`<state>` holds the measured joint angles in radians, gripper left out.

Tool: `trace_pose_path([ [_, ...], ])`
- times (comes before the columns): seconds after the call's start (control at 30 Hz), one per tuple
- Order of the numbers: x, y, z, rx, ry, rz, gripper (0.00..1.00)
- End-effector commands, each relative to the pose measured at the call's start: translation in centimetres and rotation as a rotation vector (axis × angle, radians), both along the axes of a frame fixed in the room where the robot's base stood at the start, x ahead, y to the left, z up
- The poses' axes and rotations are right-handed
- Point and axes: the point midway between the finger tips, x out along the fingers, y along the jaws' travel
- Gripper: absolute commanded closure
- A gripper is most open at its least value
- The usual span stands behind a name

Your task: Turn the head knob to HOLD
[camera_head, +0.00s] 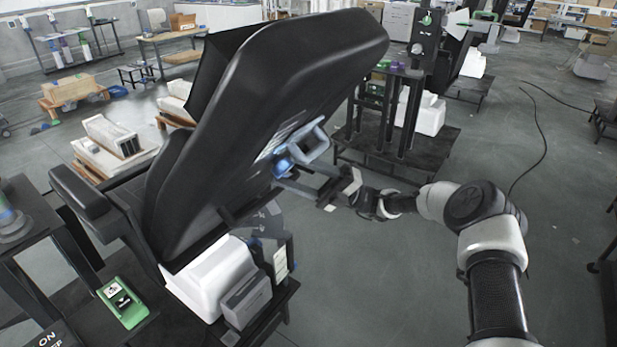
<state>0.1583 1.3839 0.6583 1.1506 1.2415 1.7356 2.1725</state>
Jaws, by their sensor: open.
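A black padded chair-like unit (270,110) with a tilted back fills the middle left. A small blue knob (283,166) sits on the back's lower right edge, beside a grey-blue loop handle (307,147) and a pale label (280,138). I take the blue part for the head knob; its marking for HOLD is too small to read. My gripper (306,181) reaches in from the right with its jaws open, close to the right of and just below the knob. I cannot tell whether a finger touches it.
A white and grey box unit (222,283) stands under the chair back. A green-framed device (123,302) and an ON label (47,338) are at bottom left. A dark column stand (400,125) is behind my arm. Open grey floor (380,290) lies below my arm.

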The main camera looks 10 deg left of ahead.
Motion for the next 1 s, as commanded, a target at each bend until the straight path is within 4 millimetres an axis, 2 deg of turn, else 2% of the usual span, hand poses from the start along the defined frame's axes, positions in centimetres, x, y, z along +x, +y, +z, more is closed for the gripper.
trace_pose_path([
  [0.17,0.9,-1.9,-1.5,-0.001,0.000,-0.004,0.43],
  [0.5,3.7,-8.4,-5.9,-0.001,0.001,-0.006,0.43],
  [0.7,5.0,-11.6,-7.9,-0.001,0.000,-0.004,0.43],
  [1.0,5.8,-13.6,-8.8,0.000,0.000,0.000,0.43],
])
